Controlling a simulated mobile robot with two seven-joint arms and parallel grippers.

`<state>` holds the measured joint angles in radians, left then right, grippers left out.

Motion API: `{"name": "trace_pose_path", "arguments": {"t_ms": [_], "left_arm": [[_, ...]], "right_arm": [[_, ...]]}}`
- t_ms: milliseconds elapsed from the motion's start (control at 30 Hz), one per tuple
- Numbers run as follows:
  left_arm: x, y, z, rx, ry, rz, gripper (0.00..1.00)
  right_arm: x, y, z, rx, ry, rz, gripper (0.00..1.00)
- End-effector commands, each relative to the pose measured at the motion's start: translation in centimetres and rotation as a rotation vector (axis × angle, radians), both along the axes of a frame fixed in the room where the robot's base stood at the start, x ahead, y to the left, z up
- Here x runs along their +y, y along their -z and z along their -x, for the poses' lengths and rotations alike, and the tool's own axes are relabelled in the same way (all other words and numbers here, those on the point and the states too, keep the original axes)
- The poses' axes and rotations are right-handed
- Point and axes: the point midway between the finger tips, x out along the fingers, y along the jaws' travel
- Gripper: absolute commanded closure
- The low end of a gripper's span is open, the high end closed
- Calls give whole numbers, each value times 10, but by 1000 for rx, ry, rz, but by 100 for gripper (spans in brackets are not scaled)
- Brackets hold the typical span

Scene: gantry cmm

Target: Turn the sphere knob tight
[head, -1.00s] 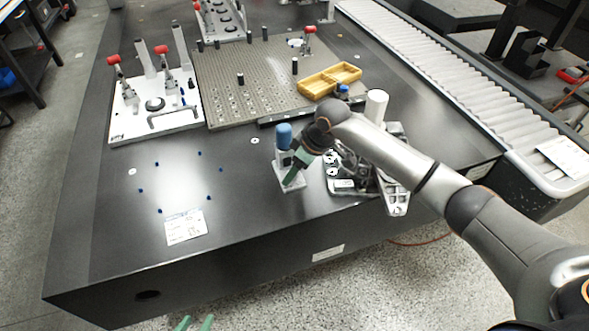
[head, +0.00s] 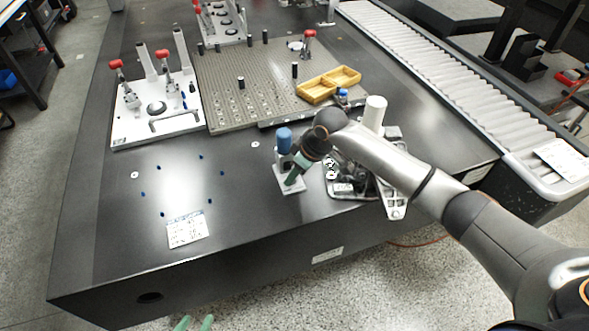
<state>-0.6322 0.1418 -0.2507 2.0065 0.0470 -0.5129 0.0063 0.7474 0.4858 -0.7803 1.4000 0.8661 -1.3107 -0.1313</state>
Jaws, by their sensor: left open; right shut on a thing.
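A small grey stand (head: 288,183) with a blue rounded top (head: 284,141) stands upright on the dark table near its front edge. My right gripper (head: 291,180), with green fingers, reaches it from the right, low on the post. It is shut on a small part there, seemingly the sphere knob, which the fingers and wrist hide.
A metal casting (head: 394,204) with a white cylinder (head: 375,112) sits right of the stand, under my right forearm. Behind are a perforated plate (head: 222,88), a yellow tray (head: 317,92) and a white clamp fixture (head: 125,132). The table left of the stand is mostly clear.

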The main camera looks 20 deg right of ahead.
Motion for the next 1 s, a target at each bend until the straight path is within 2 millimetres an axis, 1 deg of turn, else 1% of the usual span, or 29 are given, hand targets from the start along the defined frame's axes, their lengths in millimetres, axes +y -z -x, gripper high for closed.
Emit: {"name": "trace_pose_path", "arguments": {"t_ms": [33, 100, 333, 500, 733, 767, 1000], "left_arm": [[3, -15, 0, -4, -5, -4, 50], [8, -20, 2, -6, -14, -10, 50], [27, -22, 14, 11, -46, -35, 50], [31, -18, 18, 18, -57, -38, 50], [31, -16, 18, 20, -58, -37, 50], [30, -16, 18, 19, -58, -36, 50], [28, -19, 16, 14, -55, -32, 50]], "right_arm": [[1, -7, 2, 4, 29, 0, 100], [1, -7, 2, 4, 73, 0, 100], [1, -4, 2, 3, 188, 0, 100], [1, -1, 2, 1, 211, 0, 100], [1, 0, 1, 0, 210, 0, 100], [1, 0, 2, 0, 209, 0, 66], [1, 0, 1, 0, 209, 0, 39]]}}
